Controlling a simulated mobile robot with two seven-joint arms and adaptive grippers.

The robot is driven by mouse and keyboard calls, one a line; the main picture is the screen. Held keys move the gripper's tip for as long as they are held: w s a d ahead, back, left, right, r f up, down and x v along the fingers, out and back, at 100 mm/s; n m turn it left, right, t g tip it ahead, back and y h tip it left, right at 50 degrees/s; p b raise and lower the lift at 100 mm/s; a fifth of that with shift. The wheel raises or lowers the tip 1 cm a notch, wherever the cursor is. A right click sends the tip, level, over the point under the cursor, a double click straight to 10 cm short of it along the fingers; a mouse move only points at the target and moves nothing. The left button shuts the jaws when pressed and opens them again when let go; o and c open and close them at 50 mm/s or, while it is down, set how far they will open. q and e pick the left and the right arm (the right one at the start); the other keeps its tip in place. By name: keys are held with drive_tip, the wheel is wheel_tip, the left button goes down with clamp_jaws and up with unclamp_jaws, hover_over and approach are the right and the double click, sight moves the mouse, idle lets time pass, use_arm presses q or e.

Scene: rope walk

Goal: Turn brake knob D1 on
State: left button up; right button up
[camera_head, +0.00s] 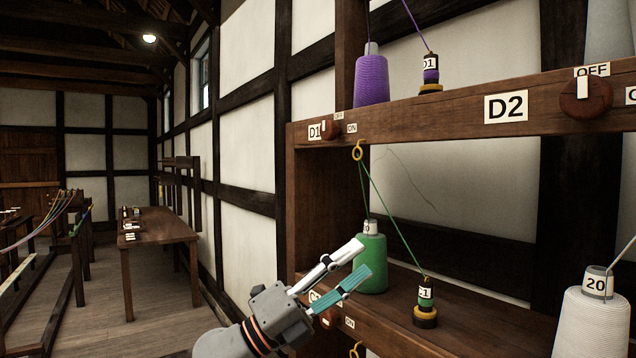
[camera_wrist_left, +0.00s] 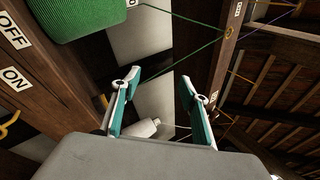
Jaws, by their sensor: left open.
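Brake knob D1 (camera_head: 331,130) is a small dark reddish-brown knob on the front board of the upper shelf. The D1 label (camera_head: 314,132) is to its left, an OFF label (camera_head: 339,116) above it and an ON label (camera_head: 352,128) to its right. Its pale bar looks roughly upright, at a steep viewing angle. My left gripper (camera_head: 362,260) is open and empty, well below the knob and in front of the green thread cone (camera_head: 371,265). Its two open fingers also show in the left wrist view (camera_wrist_left: 160,82), where knob D1 cannot be made out. My right gripper is out of sight.
Knob D2 (camera_head: 587,97) sits further right on the same board, its bar up at OFF. A yellow eyelet (camera_head: 357,151) with green thread hangs under the board. A purple cone (camera_head: 371,80) stands above, a white cone (camera_head: 592,322) lower right.

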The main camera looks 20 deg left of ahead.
sight(324, 128)
use_arm(q)
wheel_tip(324, 128, up, 7)
drive_tip(key=s+d+m+g+h, duration=0.1)
drive_tip(key=m+g, duration=0.4)
drive_tip(key=m, duration=0.2)
drive_tip(key=w+a+r+m+t+y, duration=0.1)
drive_tip(key=a+r+m+t+y, duration=0.25)
drive_tip(key=a+r+y, duration=0.85)
drive_tip(key=w+d+r+h, duration=0.1)
drive_tip(key=w, duration=0.1)
drive_tip(key=w+d+r+h+p, duration=0.1)
drive_tip(key=w+r, duration=0.1)
drive_tip(key=w+d+r+t+h+p, duration=0.1)
drive_tip(key=r, duration=0.1)
drive_tip(key=shift+w+d+n, duration=0.1)
drive_tip(key=shift+w+n, duration=0.15)
drive_tip(key=shift+w, duration=0.15)
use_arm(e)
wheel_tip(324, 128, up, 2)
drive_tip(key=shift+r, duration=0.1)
use_arm(q)
drive_tip(key=c, duration=1.1)
